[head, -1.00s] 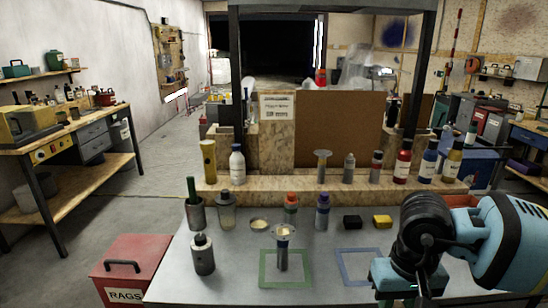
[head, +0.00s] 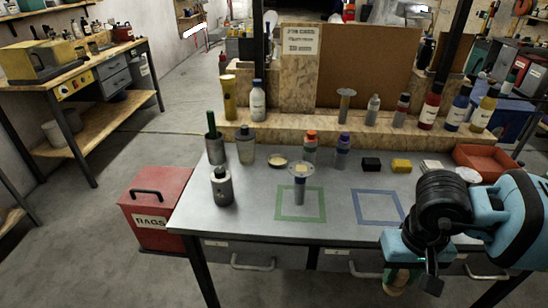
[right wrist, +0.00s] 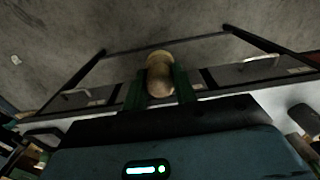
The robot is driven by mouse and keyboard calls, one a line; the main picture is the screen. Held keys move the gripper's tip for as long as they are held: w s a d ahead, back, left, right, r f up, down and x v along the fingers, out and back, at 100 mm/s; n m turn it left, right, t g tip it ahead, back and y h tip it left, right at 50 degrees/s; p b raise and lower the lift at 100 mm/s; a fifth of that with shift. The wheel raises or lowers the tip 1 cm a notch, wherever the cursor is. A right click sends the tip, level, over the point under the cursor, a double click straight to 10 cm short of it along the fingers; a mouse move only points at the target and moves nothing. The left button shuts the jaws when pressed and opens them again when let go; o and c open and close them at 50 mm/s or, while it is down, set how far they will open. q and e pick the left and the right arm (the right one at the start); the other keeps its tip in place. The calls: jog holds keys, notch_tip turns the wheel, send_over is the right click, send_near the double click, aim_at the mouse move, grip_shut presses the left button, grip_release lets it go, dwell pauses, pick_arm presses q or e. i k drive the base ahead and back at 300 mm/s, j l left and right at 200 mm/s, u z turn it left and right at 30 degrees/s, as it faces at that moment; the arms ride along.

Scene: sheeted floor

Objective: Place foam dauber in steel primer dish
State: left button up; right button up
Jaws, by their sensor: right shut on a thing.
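My right gripper (head: 402,270) hangs at the lower right, in front of the bench's near edge. In the right wrist view its dark green fingers (right wrist: 161,88) are shut on a beige, rounded piece (right wrist: 160,76), which looks like the foam dauber. The dauber (head: 394,284) also shows below the gripper in the head view. A small shallow round dish (head: 277,162) with pale contents stands on the grey bench, left of centre, and looks like the primer dish. The gripper is well to its right and nearer me. My left gripper is out of view.
A flanged post (head: 300,190) stands by the green square outline (head: 302,217), in front of the dish. Capped bottles stand beside and behind it. The blue square outline (head: 379,207) is bare.

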aim_at(277, 163)
jog(key=i+l+u, duration=0.95)
jog(key=u, duration=0.15)
jog(key=l, duration=0.1)
